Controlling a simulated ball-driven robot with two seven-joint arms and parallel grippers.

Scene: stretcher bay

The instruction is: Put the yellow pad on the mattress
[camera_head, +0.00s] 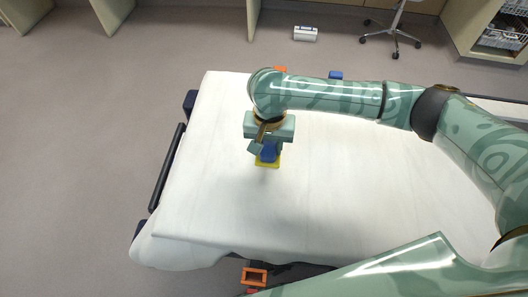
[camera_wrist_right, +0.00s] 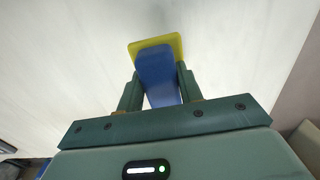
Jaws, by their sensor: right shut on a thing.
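The yellow pad (camera_head: 267,162) has a blue block-like grip on top (camera_head: 268,150). My right gripper (camera_head: 267,147) is shut on the blue grip, with the pad beneath it, over the white-covered mattress (camera_head: 210,190), left of its middle. The right wrist view shows the blue grip (camera_wrist_right: 158,75) between the two fingers and the yellow pad (camera_wrist_right: 172,41) beyond their tips. A faint shadow lies by the pad; I cannot tell whether the pad touches the sheet. My left gripper is not in view.
The mattress is otherwise bare, with free room around the pad. A dark side rail (camera_head: 167,167) runs along its left edge. An orange frame-like part (camera_head: 254,277) shows at the near edge. A wheeled chair base (camera_head: 393,38) and a white box (camera_head: 305,33) stand on the floor behind.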

